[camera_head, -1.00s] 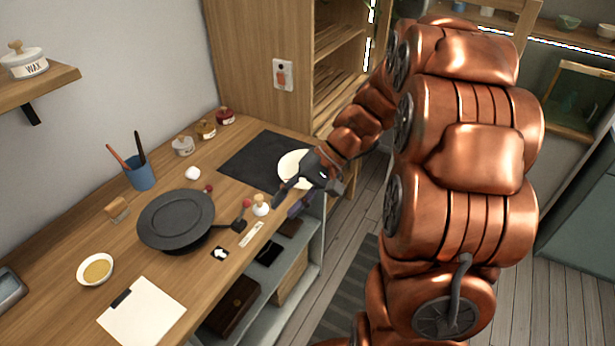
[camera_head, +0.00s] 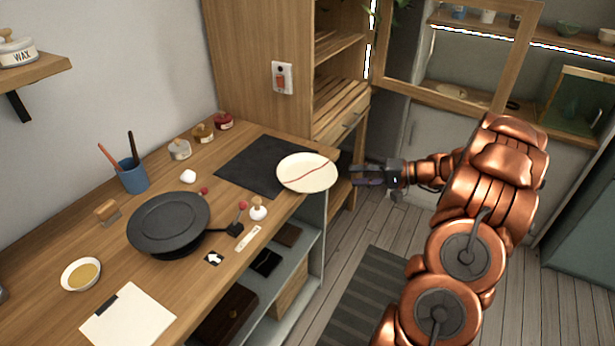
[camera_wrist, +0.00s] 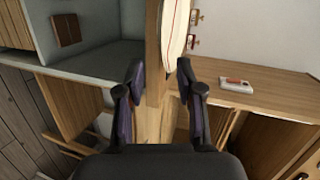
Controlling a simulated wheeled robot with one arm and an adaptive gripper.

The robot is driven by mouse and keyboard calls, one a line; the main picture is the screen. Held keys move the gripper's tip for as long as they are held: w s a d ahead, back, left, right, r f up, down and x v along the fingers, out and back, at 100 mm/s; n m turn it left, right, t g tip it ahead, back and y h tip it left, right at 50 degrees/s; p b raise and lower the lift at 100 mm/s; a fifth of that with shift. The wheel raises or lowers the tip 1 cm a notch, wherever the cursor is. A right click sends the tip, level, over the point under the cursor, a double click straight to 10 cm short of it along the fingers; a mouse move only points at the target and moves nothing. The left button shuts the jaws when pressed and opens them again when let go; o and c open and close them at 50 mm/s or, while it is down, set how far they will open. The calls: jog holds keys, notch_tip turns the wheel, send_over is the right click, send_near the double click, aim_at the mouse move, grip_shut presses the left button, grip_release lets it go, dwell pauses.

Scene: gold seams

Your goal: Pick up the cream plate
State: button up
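The cream plate (camera_head: 307,173) lies on the right end of the wooden worktop, partly on a dark mat, and a reddish seam line crosses it. Its right edge reaches to the worktop's edge. My gripper (camera_head: 360,176) is just to the right of the plate, off the worktop, pointing left at it. In the wrist view the plate (camera_wrist: 174,35) shows nearly edge-on, ahead of the fingers. My gripper (camera_wrist: 158,82) has its two dark fingers apart with nothing between them. I see no contact with the plate.
The dark mat (camera_head: 246,166) lies left of the plate. A black pan with a dark lid (camera_head: 168,222), a small wooden-handled stamp (camera_head: 258,208) and a white bowl (camera_head: 81,274) stand on the worktop. A wooden cabinet (camera_head: 262,70) rises behind. The floor to the right is open.

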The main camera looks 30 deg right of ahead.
aim_at(334, 177)
jog(key=p+x, duration=0.2)
jog(key=x, duration=0.5)
jog(key=shift+a, duration=0.3)
grip_shut()
dwell(0.4)
